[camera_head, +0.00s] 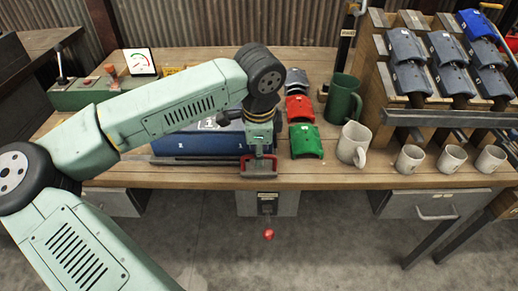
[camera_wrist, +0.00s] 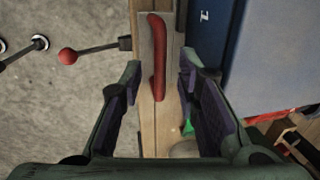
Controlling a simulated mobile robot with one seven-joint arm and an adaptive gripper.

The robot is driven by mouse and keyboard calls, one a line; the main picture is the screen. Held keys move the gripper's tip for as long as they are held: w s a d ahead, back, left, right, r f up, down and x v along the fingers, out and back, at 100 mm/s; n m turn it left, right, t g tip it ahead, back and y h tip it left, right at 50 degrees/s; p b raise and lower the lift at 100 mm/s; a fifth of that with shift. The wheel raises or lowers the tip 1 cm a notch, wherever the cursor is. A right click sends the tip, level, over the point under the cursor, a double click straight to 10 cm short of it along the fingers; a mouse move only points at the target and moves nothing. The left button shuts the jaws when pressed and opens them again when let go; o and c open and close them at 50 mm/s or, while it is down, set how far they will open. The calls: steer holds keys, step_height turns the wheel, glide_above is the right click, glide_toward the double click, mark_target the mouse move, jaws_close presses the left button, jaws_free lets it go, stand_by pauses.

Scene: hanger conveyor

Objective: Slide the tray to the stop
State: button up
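A long blue box (camera_head: 190,143), apparently the tray, lies along the front of the wooden bench. Numbers are marked on its front. In the wrist view its blue side (camera_wrist: 212,35) is at the upper right. A red bar handle (camera_wrist: 157,60) lies near the bench edge and also shows in the head view (camera_head: 259,173). My gripper (camera_head: 259,162) points down over the handle. In the wrist view my gripper (camera_wrist: 161,67) has its fingers spread, one on each side of the handle, with gaps. I cannot make out the stop.
Red (camera_head: 299,108) and green (camera_head: 306,141) curved pieces lie right of my gripper. A green mug (camera_head: 343,100) and a white mug (camera_head: 353,143) stand further right, before a rack of grey pieces. A red-knobbed lever (camera_head: 268,234) juts out below the bench edge.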

jaws_close()
stand_by(0.8)
